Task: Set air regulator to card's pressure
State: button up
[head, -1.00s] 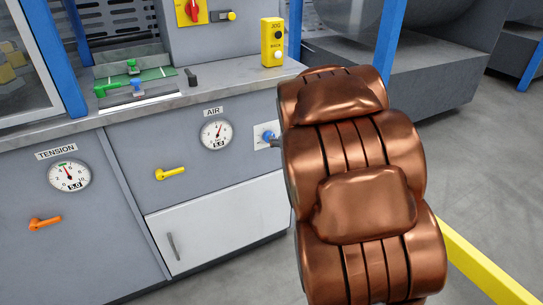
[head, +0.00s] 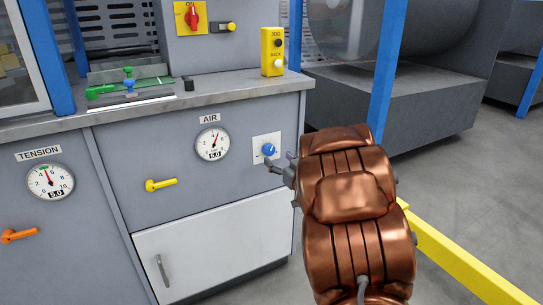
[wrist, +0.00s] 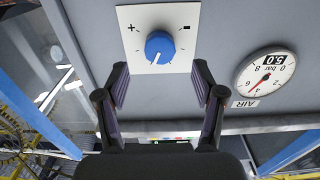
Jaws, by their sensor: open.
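The blue air regulator knob (head: 269,149) sits on a white plate (head: 260,140) on the grey cabinet front. In the wrist view the knob (wrist: 160,47) has a white pointer line toward its lower left, with a plus mark at left and a minus at right. The AIR gauge (head: 212,143) is left of the knob; its small display reads 5.0. My gripper (wrist: 161,78) is open and empty, its fingers spread just short of the knob, apart from it. In the head view my gripper (head: 279,168) is partly hidden by my arm. I cannot make out a card.
A TENSION gauge (head: 50,181), a yellow lever (head: 161,184) and an orange lever (head: 18,235) are on the cabinet. A yellow JOG box (head: 272,52) stands on the counter (head: 215,87). A blue post (head: 385,70) and yellow rail (head: 465,262) are at the right.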

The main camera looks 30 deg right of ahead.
aim_at(270, 152)
jog(key=shift+w+d+b, duration=0.15)
jog(key=shift+w+b, duration=0.25)
jog(key=shift+w, duration=1.05)
jog(key=shift+w+d+b, duration=0.1)
jog(key=shift+w+b, duration=0.25)
jog(key=shift+w, duration=1.05)
jog(key=shift+c, duration=0.4)
jog(key=c, duration=1.1)
jog(key=shift+o, duration=0.2)
jog(key=shift+m+p, duration=0.3)
jog(key=shift+p, duration=0.65)
jog(key=shift+r+m+p, duration=0.15)
jog(key=shift+m+p, duration=0.35)
jog(key=shift+p, duration=0.6)
jog(key=m+p, duration=0.2)
jog(key=p, duration=0.2)
jog(key=shift+p, duration=0.3)
jog(key=m+p, duration=0.2)
jog(key=p, duration=0.1)
jog(key=shift+f+m+p, duration=0.2)
jog(key=shift+m+p, duration=0.1)
